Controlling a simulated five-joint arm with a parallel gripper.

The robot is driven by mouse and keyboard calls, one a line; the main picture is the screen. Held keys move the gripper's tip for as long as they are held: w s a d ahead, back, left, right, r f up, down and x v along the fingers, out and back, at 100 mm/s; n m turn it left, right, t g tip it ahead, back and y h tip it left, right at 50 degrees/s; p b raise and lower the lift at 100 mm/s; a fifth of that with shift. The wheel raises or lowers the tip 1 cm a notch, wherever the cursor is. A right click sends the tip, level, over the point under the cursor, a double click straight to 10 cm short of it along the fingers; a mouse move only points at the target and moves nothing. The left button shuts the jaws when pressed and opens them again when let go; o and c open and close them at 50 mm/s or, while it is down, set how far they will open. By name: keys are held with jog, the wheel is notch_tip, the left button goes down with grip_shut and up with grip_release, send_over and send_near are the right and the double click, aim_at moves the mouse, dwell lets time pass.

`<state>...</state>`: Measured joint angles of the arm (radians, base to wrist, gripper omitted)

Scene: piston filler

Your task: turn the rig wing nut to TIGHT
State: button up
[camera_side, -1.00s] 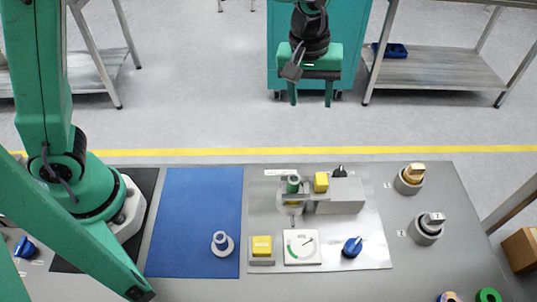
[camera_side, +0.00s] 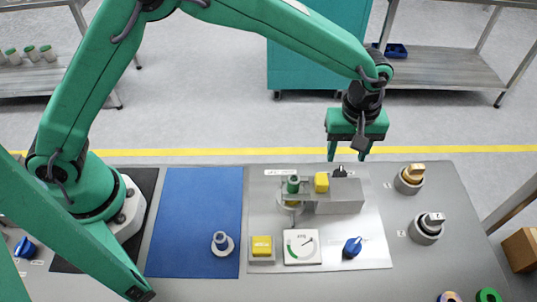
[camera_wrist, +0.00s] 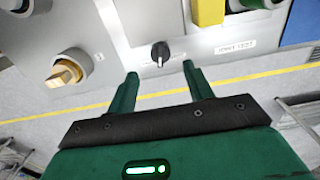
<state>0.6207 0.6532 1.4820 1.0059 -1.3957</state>
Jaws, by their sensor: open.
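A small black winged knob (camera_side: 340,171), which looks like the wing nut, stands at the back of the rig plate, behind a grey block. It also shows in the wrist view (camera_wrist: 160,54), just beyond and between my fingertips, with a pale line along its wing. My gripper (camera_side: 348,158) is open and empty, above and near the knob. Its two fingers (camera_wrist: 160,72) are apart and do not appear to touch the knob. I cannot read any TIGHT mark.
A brass knob (camera_side: 410,175) and a silver knob (camera_side: 430,225) stand to the right. The grey block (camera_side: 340,196), a yellow block (camera_side: 321,182) and a green-topped part (camera_side: 293,185) are close in front. A gauge (camera_side: 303,246) and blue knob (camera_side: 353,247) sit nearer. The blue mat (camera_side: 195,200) is mostly clear.

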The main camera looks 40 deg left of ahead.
aim_at(340, 174)
jog(key=shift+f, duration=3.65)
jog(key=c, duration=1)
jog(key=shift+m, duration=2.2)
jog(key=o, duration=1)
